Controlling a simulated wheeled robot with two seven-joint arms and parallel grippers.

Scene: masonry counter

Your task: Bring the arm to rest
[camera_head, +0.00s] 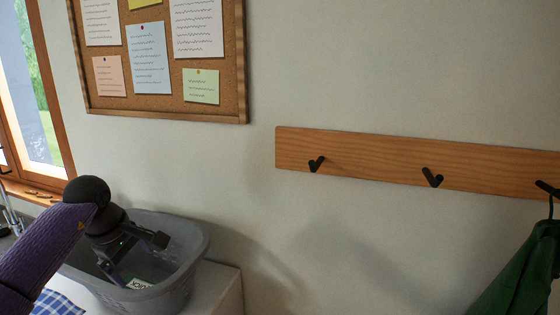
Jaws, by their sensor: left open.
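My left arm comes in from the lower left in a purple sleeve. My left gripper (137,257) is open, with its dark fingers over and partly inside a grey tub (176,287). I see nothing between the fingers. A small pale label with dark letters (139,284) shows low in the tub, below the fingers. My right gripper is not in view.
The tub stands on a pale counter (222,291) whose right edge is close by. A blue checked cloth (56,303) lies at the lower left. A wooden hook rail (380,160) with a green garment (522,277) and a cork board (160,108) are on the wall.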

